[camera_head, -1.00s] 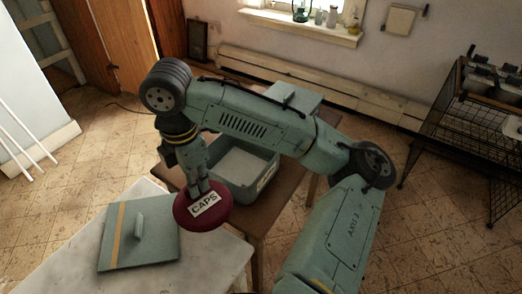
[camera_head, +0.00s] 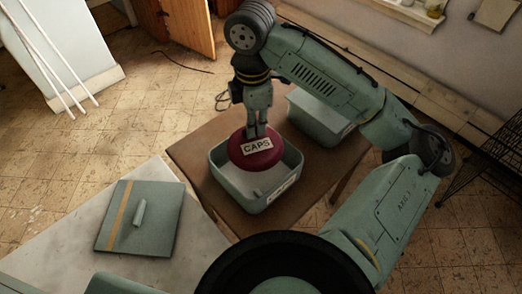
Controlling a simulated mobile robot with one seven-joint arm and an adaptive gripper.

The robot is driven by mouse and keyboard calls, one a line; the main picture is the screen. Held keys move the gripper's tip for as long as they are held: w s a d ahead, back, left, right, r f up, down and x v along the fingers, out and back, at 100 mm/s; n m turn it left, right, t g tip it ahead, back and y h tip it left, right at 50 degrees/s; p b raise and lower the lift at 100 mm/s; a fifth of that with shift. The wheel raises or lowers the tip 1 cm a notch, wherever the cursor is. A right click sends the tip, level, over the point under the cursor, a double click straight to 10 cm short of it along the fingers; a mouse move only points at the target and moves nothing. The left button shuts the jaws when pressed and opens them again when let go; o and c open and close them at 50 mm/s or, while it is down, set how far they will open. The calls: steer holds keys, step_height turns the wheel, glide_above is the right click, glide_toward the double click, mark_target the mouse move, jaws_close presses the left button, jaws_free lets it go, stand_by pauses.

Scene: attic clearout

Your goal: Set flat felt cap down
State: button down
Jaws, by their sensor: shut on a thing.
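The flat felt cap (camera_head: 254,162) is a dark red disc with a white label reading CAPS. My gripper (camera_head: 257,133) points down and is shut on the cap at its upper side. The cap appears over the back part of an open grey-green bin (camera_head: 229,196), covering part of its back rim. I cannot tell whether it is above the rim or partly inside.
The bin stands on a brown wooden table (camera_head: 192,153). A second grey-green bin (camera_head: 312,118) stands behind it, partly hidden by my arm. A square lid-like panel (camera_head: 158,222) with a handle and tan stripe lies on a pale tabletop (camera_head: 60,250) at left.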

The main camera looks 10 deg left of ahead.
mark_target(255, 144)
step_height(255, 144, down, 8)
steer(key=shift+r, duration=0.25)
steer(key=shift+f, duration=0.3)
steer(key=c, duration=1.7)
jaws_free()
steer(key=shift+o, duration=0.2)
step_height(255, 144, up, 13)
steer(key=shift+f, duration=0.15)
